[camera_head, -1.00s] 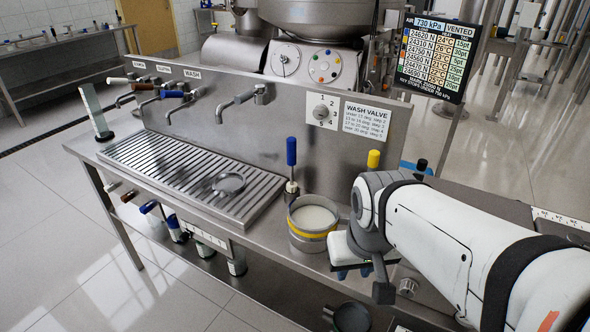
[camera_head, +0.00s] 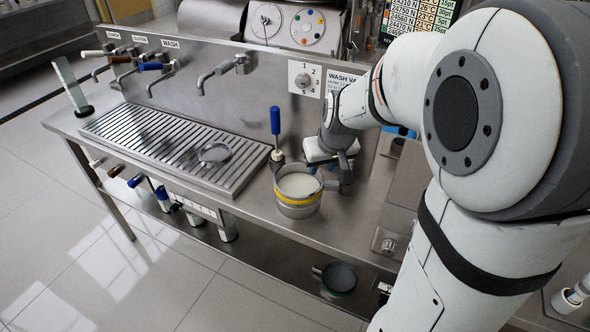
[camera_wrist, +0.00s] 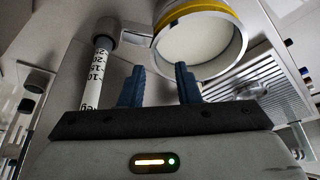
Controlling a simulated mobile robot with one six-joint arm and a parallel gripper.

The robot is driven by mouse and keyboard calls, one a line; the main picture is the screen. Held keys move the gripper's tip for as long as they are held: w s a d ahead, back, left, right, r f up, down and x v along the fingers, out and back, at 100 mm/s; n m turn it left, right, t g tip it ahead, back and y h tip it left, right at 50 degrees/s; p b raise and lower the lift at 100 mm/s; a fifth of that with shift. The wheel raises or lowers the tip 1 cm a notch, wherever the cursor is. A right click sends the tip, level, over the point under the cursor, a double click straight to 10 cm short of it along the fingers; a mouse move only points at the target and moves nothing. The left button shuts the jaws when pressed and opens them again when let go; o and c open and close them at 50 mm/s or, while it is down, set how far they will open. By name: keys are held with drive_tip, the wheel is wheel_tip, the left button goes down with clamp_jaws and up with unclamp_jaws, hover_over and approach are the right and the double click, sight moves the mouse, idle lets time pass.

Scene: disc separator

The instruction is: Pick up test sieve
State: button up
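My arm partly hides the fingers there.
The pot holds pale liquid and stands at the bench's front edge. A blue-handled tool (camera_head: 275,135) stands upright behind it. Wash taps (camera_head: 222,70) overhang the tray. A white cylinder with printed marks (camera_wrist: 97,72) is close to the left finger in the wrist view.

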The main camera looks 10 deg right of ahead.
sight(306, 185)
drive_tip(key=x, duration=0.5)
drive_tip(key=shift+d+f+p, duration=0.15)
drive_tip(key=shift+d+p, duration=0.15)
clamp_jaws()
